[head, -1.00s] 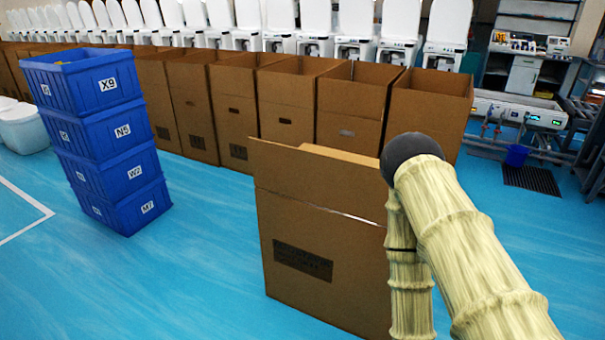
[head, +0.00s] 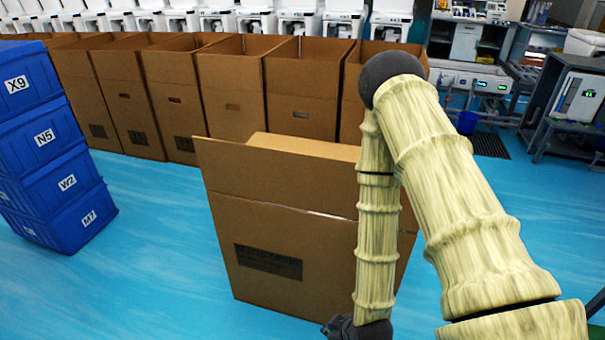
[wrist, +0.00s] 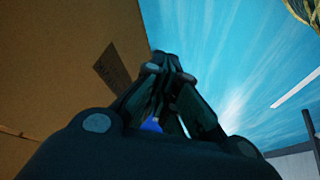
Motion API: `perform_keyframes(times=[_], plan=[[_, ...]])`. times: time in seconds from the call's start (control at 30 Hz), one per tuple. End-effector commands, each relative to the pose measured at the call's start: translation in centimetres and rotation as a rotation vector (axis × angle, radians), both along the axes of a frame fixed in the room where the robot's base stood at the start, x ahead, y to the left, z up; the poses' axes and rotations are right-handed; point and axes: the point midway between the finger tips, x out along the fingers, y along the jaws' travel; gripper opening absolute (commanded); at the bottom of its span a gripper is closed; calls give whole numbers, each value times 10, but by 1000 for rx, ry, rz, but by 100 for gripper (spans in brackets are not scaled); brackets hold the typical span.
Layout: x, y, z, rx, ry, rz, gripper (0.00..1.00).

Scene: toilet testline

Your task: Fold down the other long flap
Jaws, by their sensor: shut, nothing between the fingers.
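A brown cardboard box (head: 285,245) stands on the blue floor in the middle of the head view, with a dark printed label on its near side. Its near long flap (head: 270,180) stands up, leaning slightly. Another flap (head: 310,147) shows behind it; the rest of the top is hidden by the near flap and my arm. My gripper is low in front of the box, cut off by the bottom edge in the head view. In the wrist view my gripper (wrist: 170,65) is shut and empty, beside the box wall (wrist: 75,60) and apart from its label.
A stack of blue crates (head: 45,150) stands at the left. A row of open brown boxes (head: 230,95) runs behind, with white toilets (head: 255,20) beyond. Blue floor (head: 150,235) is free left of the box.

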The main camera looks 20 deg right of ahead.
Motion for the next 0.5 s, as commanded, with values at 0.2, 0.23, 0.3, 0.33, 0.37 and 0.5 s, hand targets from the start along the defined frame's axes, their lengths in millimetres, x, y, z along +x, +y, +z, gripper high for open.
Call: perform_keyframes(times=[0.2,0.23,0.3,0.33,0.37,0.5], plan=[[80,4,67,-134,-354,269,0],[89,4,78,-159,-403,301,0],[109,4,104,-229,-517,370,0],[118,3,116,-261,-565,397,0],[125,3,127,-295,-614,422,0],[157,0,186,-474,-830,517,0]])
